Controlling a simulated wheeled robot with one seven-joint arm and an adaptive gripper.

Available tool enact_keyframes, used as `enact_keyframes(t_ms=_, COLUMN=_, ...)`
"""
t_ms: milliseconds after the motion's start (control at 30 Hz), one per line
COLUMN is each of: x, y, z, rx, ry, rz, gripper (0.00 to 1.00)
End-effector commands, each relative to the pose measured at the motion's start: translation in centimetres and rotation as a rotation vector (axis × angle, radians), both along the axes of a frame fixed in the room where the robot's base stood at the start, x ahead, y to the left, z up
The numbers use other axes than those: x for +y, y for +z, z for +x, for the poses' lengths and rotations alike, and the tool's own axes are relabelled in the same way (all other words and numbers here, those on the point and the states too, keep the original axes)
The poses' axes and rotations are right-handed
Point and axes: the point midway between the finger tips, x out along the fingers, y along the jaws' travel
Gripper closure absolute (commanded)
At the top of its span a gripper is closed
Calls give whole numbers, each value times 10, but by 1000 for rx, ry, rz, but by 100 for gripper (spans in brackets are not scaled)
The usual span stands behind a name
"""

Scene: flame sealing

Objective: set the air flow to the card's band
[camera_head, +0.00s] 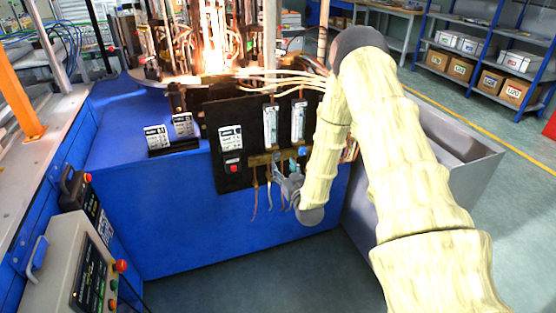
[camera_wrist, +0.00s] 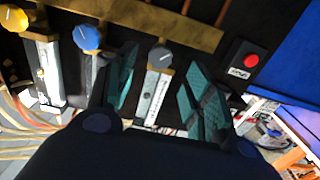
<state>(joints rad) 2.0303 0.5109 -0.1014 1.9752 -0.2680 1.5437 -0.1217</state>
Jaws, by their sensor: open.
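The black gas panel (camera_head: 241,185) carries upright flowmeters (camera_head: 298,121) above a brass bar (camera_head: 261,159). The wrist view shows the panel upside down, with a yellow knob (camera_wrist: 14,18), a blue knob (camera_wrist: 87,37) and a grey knob (camera_wrist: 160,56), each beside a flowmeter. My gripper (camera_wrist: 162,64) is open, its teal finger pads on either side of the grey knob and its flowmeter (camera_wrist: 152,98). Contact cannot be told. In the head view my gripper (camera_head: 288,181) is at the panel's lower right. A white card (camera_head: 231,138) is on the panel; its print is unreadable.
Two small cards (camera_head: 157,137) (camera_head: 183,124) stand on the blue bench left of the panel. A red button (camera_wrist: 251,60) is on the panel. Bright flames (camera_head: 212,45) and pale hoses (camera_head: 285,80) are above it. A grey bin (camera_head: 470,170) stands to the right.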

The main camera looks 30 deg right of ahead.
Motion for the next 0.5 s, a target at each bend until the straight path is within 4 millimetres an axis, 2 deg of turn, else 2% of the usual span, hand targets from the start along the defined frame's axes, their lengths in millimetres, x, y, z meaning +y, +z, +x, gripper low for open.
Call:
enact_keyframes(t_ms=233, x=-9, y=1, z=39, rx=0, ry=1, rz=-1, gripper=48)
enact_keyframes(t_ms=500, x=-15, y=0, z=62, rx=0, ry=1, rz=-1, gripper=48)
